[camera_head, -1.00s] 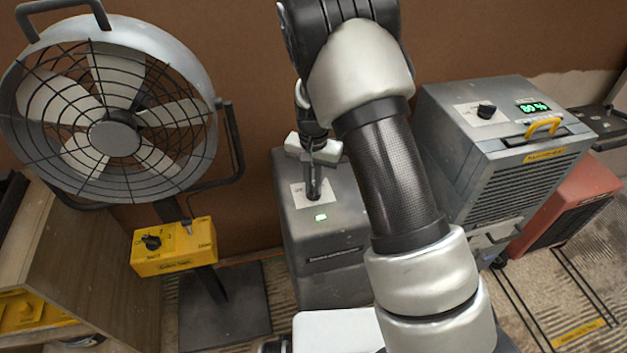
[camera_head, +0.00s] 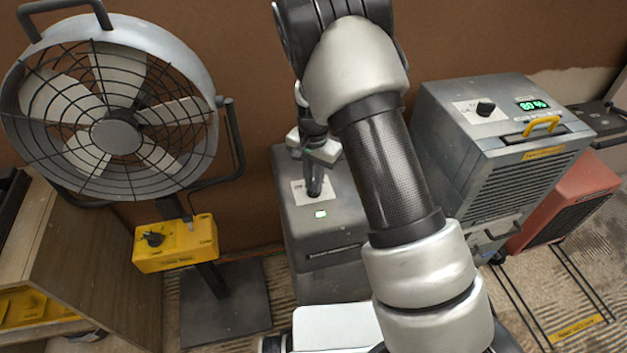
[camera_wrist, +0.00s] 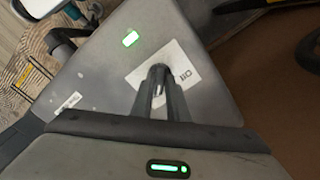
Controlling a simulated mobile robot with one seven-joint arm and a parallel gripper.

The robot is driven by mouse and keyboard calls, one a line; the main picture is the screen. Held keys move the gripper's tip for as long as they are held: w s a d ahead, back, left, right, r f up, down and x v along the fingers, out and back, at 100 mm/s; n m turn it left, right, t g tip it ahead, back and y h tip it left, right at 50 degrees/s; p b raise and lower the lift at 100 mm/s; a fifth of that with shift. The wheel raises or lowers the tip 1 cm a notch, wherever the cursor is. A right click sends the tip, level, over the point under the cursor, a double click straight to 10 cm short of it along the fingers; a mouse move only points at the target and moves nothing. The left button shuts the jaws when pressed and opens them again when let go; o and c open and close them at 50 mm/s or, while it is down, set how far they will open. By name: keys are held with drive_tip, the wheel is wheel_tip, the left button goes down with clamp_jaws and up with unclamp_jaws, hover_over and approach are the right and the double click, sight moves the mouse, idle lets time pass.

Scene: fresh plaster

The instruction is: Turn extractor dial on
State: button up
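The extractor (camera_head: 335,225) is a grey box on the floor in the middle of the head view. A small lit green lamp (camera_head: 320,214) is on its top, and the lamp also shows in the wrist view (camera_wrist: 130,39). A white dial label (camera_wrist: 184,68) lies under my fingers; its lettering is partly covered. My gripper (camera_head: 314,192) points down at this label, and in the wrist view its fingertips (camera_wrist: 159,72) are close together around the dark dial. The dial itself is mostly hidden by the fingers, so its pointer position cannot be read.
A large fan (camera_head: 115,130) with a yellow control box (camera_head: 175,246) stands at left. A grey unit (camera_head: 480,150) with its own black knob (camera_head: 485,108) and green "80 %" display stands at right, beside a red unit (camera_head: 570,205). A brown wall is close behind.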

drive_tip(key=o, duration=0.3)
drive_tip(key=shift+r, duration=0.1)
wheel_tip(320, 180, up, 17)
drive_tip(key=p, duration=0.2)
drive_tip(key=shift+r, duration=0.15)
drive_tip(key=shift+p, duration=0.3)
drive_tip(key=s+d+r+n+t+y, duration=0.1)
drive_tip(key=s+d+r+n+t, duration=0.35)
drive_tip(key=s+r, duration=0.9)
drive_tip(key=s+d+r+n+t+h, duration=0.1)
drive_tip(key=s+d+r, duration=0.15)
drive_tip(key=s, duration=0.35)
drive_tip(key=s+d+r+n, duration=0.1)
drive_tip(key=s+d+n, duration=0.1)
drive_tip(key=s+d, duration=0.3)
wheel_tip(320, 180, up, 12)
drive_tip(key=s+a+p, duration=0.1)
drive_tip(key=p, duration=1.1)
drive_tip(key=shift+a, duration=0.25)
